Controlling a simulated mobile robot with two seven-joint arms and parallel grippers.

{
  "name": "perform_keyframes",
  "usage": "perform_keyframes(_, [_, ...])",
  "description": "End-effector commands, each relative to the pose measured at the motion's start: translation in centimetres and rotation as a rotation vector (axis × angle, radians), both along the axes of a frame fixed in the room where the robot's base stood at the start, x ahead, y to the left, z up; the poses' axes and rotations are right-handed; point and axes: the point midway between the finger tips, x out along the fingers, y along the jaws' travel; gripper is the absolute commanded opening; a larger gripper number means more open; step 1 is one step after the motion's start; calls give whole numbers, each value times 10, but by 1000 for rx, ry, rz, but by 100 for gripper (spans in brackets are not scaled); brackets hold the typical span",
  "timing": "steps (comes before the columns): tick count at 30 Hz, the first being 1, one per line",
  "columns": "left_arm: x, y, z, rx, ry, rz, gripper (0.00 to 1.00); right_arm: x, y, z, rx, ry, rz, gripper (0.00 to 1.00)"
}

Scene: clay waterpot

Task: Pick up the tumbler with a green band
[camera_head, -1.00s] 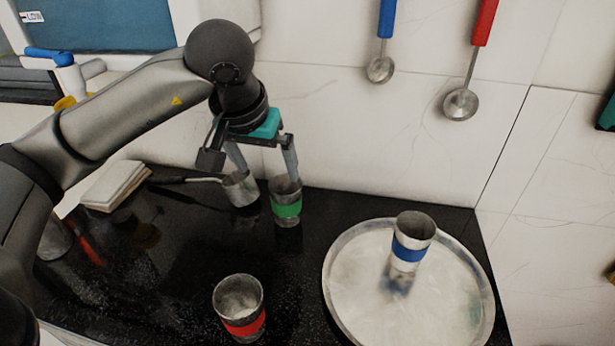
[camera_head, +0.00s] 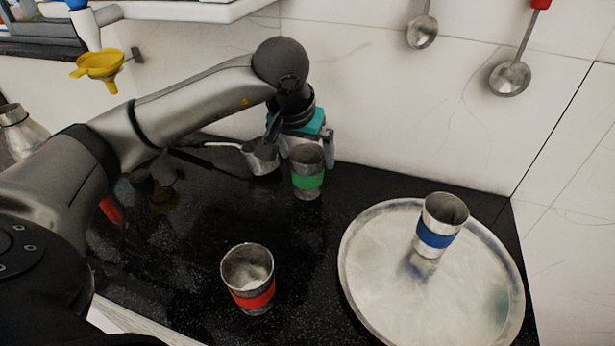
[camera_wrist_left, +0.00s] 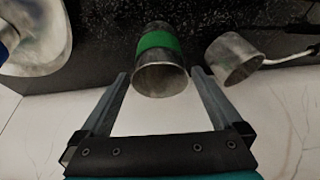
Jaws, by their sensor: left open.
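The tumbler with a green band (camera_head: 308,172) stands upright on the black counter near the wall. It also shows in the left wrist view (camera_wrist_left: 160,62), with its open rim toward the camera. In the left wrist view the open fingers (camera_wrist_left: 158,82) lie on either side of the tumbler's rim, with small gaps visible. My right gripper is not in view.
A metal pot with a handle (camera_wrist_left: 236,58) stands close beside the green-banded tumbler. A tumbler with a red band (camera_head: 249,278) stands nearer on the counter. A round metal tray (camera_head: 380,300) holds a tumbler with a blue band (camera_head: 440,225). Ladles (camera_head: 510,78) hang on the wall.

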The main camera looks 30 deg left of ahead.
Motion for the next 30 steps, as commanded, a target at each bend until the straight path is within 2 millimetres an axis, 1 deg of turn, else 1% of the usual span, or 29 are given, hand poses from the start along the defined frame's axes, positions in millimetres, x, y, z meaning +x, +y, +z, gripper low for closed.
perform_keyframes(5, [2,0,-8,0,2,0,100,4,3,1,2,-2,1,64])
perform_keyframes(12, [13,2,-35,-1,2,1,100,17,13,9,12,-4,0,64])
perform_keyframes(15, [17,3,-44,-2,2,1,100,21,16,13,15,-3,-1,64])
perform_keyframes(19, [19,4,-49,0,0,-1,100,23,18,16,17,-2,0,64])
perform_keyframes(26, [20,4,-49,0,0,-1,100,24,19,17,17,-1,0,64])
perform_keyframes(27, [20,4,-49,0,0,-1,99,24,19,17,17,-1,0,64])
perform_keyframes(30, [20,4,-49,0,0,-1,88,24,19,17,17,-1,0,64])
